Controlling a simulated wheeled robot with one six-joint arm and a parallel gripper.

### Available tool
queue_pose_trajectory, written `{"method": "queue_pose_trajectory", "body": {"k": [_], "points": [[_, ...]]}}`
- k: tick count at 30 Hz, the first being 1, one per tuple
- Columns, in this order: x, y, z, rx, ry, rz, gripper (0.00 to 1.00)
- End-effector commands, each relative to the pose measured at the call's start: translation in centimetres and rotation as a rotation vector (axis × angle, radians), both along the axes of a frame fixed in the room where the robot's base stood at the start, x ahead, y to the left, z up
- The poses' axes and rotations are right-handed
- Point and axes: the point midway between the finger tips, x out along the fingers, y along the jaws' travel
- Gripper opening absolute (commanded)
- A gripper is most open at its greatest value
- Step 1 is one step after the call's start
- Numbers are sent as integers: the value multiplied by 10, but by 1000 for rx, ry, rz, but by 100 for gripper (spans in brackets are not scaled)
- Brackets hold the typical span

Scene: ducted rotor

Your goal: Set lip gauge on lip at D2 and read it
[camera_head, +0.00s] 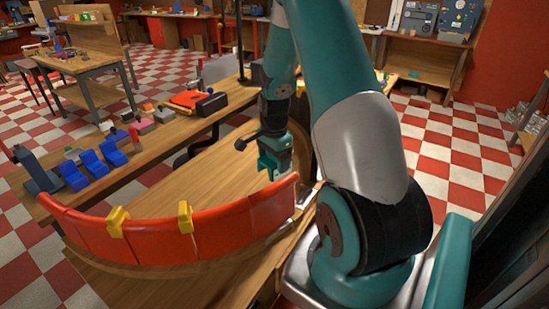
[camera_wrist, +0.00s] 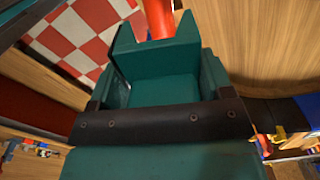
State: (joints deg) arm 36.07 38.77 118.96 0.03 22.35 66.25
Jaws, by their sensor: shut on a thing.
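My gripper (camera_head: 275,160) points down, just above the right end of the curved red lip (camera_head: 222,226). In the wrist view, the teal jaws (camera_wrist: 155,60) fill the middle. A narrow orange-red piece (camera_wrist: 158,20) shows at their far end; I cannot tell whether it is the lip or a held part. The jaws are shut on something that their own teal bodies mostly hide. I cannot identify it as the lip gauge, and I see no readable dial. No D2 mark is legible.
Yellow clips (camera_head: 118,221) and (camera_head: 185,216) sit on the lip's top edge. Blue blocks (camera_head: 92,163) and a red-and-black case (camera_head: 198,101) stand on the bench behind. The wooden surface (camera_head: 185,175) inside the curve is clear. Checkered floor (camera_head: 450,150) is open at right.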

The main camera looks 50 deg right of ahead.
Motion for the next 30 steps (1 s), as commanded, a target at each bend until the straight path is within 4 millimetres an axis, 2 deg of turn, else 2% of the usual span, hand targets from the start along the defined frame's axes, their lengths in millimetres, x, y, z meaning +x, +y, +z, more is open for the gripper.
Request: {"method": "queue_pose_trajectory", "body": {"k": [1,21,30], "points": [[0,0,-8,0,0,1,46],[0,0,-64,0,0,0,46],[0,0,-75,-1,-1,0,46]]}}
